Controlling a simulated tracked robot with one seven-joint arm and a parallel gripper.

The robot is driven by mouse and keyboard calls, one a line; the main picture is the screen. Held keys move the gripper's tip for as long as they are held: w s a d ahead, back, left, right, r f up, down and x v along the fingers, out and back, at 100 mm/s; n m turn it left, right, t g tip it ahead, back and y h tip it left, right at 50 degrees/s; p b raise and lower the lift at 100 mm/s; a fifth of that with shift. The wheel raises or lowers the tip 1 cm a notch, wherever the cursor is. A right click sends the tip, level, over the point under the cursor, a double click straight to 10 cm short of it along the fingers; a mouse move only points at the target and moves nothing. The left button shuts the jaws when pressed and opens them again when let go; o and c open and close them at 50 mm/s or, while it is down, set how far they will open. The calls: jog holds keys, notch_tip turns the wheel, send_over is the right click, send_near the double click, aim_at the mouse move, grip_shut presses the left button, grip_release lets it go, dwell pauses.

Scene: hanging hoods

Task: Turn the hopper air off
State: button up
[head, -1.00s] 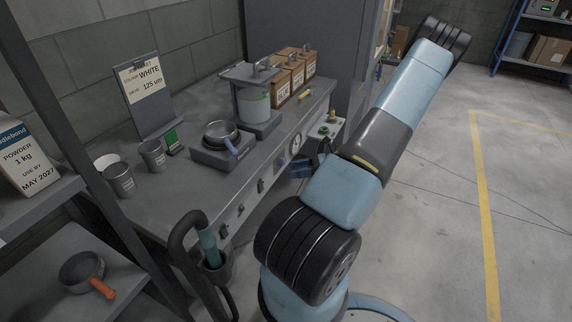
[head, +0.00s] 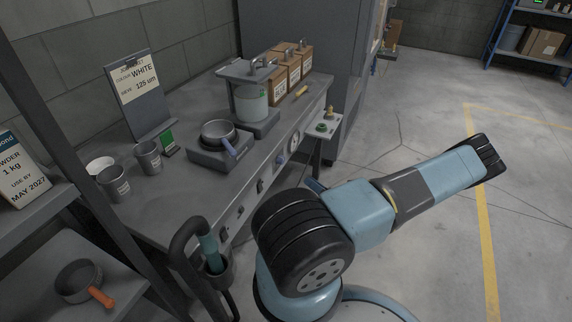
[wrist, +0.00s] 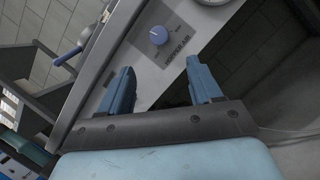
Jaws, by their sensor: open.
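The hopper air knob (wrist: 158,35) is a round blue dial on the bench's grey front panel. A dark label (wrist: 177,47) reading HOPPER AIR lies beside it. In the wrist view my gripper (wrist: 160,65) is open and empty. Its two blue fingers are spread, with the knob ahead of the gap and apart from both tips. In the head view a small blue knob (head: 281,160) shows on the bench front, left of the round gauge (head: 293,143). My gripper is mostly hidden behind my arm there. The knob's exact pointer direction is too small to read.
The bench (head: 185,205) carries a pan on a scale (head: 217,145), a hopper jar (head: 250,103), cups and several boxes. A holder (head: 217,270) hangs in front. The floor at right is clear.

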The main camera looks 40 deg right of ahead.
aim_at(283, 162)
jog(key=x, duration=1.3)
jog(key=shift+c, duration=0.2)
jog(key=c, duration=1)
jog(key=shift+n, duration=0.4)
jog(key=n+g+y, duration=0.2)
jog(key=n, duration=0.7)
jog(key=n+g+y, duration=0.2)
jog(key=n+y, duration=0.1)
jog(key=n, duration=0.5)
jog(key=d+n+g+y, duration=0.1)
jog(key=n+g+y, duration=0.1)
jog(key=n, duration=0.7)
jog(key=shift+w+r+n+g+y, duration=0.15)
jog(key=shift+n+g+y, duration=0.2)
jog(key=shift+y, duration=0.35)
jog(key=shift+a, duration=0.1)
